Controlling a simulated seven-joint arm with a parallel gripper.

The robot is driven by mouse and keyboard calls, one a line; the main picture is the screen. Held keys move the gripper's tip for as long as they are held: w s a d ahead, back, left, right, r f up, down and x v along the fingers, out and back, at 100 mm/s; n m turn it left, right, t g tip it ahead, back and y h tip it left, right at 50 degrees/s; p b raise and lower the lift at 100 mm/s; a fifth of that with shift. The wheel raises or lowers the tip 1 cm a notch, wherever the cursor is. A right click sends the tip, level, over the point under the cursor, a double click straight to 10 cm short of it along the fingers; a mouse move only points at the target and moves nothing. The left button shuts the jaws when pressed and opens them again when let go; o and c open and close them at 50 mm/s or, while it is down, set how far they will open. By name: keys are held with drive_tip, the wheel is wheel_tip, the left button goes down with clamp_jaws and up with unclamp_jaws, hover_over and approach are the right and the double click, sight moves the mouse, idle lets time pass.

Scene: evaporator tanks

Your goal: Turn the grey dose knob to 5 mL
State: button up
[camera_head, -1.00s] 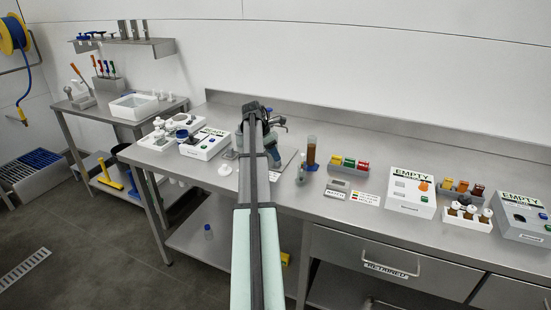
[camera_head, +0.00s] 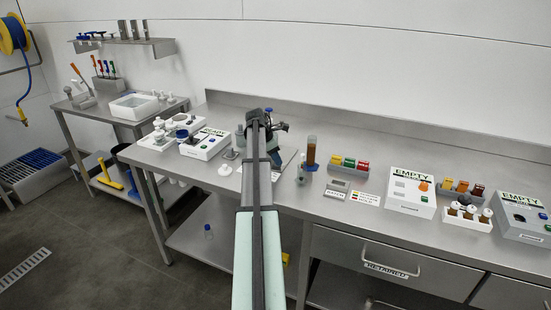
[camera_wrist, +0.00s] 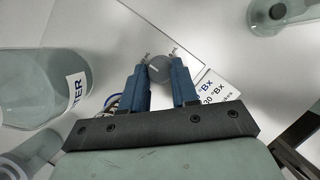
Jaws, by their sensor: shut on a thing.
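The grey dose knob (camera_wrist: 159,69) shows in the wrist view as a small round dial with a pale pointer line. My gripper (camera_wrist: 161,66) has its two blue fingers on either side of the knob and is shut on it. The scale value the pointer meets cannot be read. In the head view my gripper (camera_head: 275,158) is over the bench, mostly behind my own arm, and the knob is hidden there.
A clear vessel (camera_wrist: 45,75) with a label ending "TER" stands close at left in the wrist view. Another clear vessel (camera_wrist: 285,14) is at upper right. In the head view a brown-filled cylinder (camera_head: 311,152) stands right of my gripper. A white READY box (camera_head: 205,146) is to its left.

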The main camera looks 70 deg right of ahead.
clamp_jaws()
drive_tip(key=shift+m, duration=0.3)
drive_tip(key=m, duration=0.1)
drive_tip(key=m+y, duration=0.1)
drive_tip(key=m, duration=0.1)
drive_tip(key=m+g, duration=0.1)
drive_tip(key=shift+w+d+m+y, duration=0.2)
drive_tip(key=shift+d+m+y, duration=0.1)
drive_tip(key=shift+y, duration=0.1)
drive_tip(key=m+y, duration=0.1)
drive_tip(key=m, duration=0.1)
drive_tip(key=m+y, duration=0.1)
drive_tip(key=m, duration=0.2)
drive_tip(key=shift+d, duration=0.15)
drive_tip(key=m, duration=0.2)
drive_tip(key=m+y, duration=0.1)
drive_tip(key=m, duration=0.1)
drive_tip(key=shift+s+d+y, duration=0.1)
drive_tip(key=shift+s+y, duration=0.05)
drive_tip(key=shift+y, duration=0.15)
drive_tip(key=shift+m, duration=0.5)
